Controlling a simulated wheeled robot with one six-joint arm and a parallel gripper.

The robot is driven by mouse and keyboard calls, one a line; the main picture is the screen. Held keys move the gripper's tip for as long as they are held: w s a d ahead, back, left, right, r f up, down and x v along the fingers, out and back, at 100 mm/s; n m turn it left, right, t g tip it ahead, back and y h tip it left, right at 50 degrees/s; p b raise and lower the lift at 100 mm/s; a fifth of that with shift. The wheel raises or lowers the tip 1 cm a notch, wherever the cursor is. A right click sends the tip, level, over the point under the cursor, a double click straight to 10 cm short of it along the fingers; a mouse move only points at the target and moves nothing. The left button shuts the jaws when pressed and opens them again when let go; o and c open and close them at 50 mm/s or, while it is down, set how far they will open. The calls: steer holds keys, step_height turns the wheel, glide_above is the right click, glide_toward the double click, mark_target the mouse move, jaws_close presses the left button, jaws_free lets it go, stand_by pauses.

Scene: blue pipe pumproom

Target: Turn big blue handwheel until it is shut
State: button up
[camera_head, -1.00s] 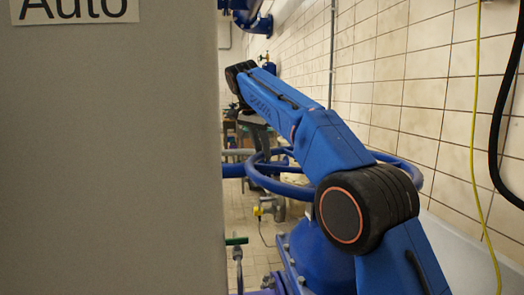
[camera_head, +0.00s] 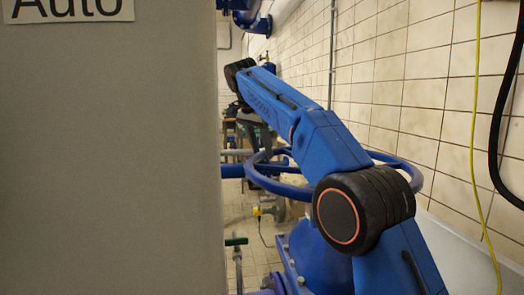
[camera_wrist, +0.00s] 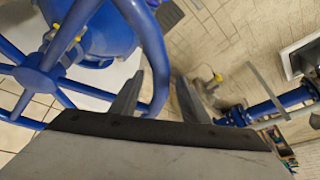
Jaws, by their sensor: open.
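The big blue handwheel (camera_head: 284,189) lies roughly level in the head view, partly hidden behind my blue arm and the grey panel. In the wrist view, the handwheel (camera_wrist: 40,78) fills the left side, with its hub, spokes and curved rim in sight. My gripper (camera_wrist: 159,75) is open. The rim runs between its two grey fingers in the picture. I cannot tell whether either finger touches the rim or how deep it sits. In the head view, my arm reaches above the wheel, and the fingertips cannot be made out.
A large grey panel (camera_head: 110,160) blocks the left of the head view. A tiled wall (camera_head: 420,90) stands at the right, with a yellow cable (camera_head: 474,130) hanging before it. A green-handled valve (camera_head: 236,241) is low near the panel. Blue pipework (camera_wrist: 270,108) shows in the wrist view.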

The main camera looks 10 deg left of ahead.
mark_target(269, 168)
steer(key=shift+v, duration=1.15)
steer(key=s+a, duration=0.5)
steer(key=s, duration=0.6)
steer(key=shift+a, duration=0.15)
steer(key=c, duration=0.9)
steer(key=s+d+r+m, duration=0.1)
steer(key=s, duration=0.1)
steer(key=s+d+r+t, duration=0.1)
steer(key=s, duration=0.1)
steer(key=s+d+r+m, duration=0.1)
steer(key=s+d, duration=0.1)
steer(key=shift+s+r+m, duration=0.1)
steer(key=shift+s+m, duration=0.2)
steer(key=shift+s, duration=0.1)
jaws_close()
steer(key=s+d+m, duration=0.1)
steer(key=s, duration=0.1)
steer(key=s+d+r+m+t, duration=0.1)
steer(key=s+d, duration=0.1)
steer(key=s+d+t, duration=0.1)
steer(key=s+d, duration=0.1)
steer(key=shift+s+r+m, duration=0.15)
steer(key=shift+m, duration=0.25)
steer(key=x, duration=1)
steer(key=shift+d, duration=0.15)
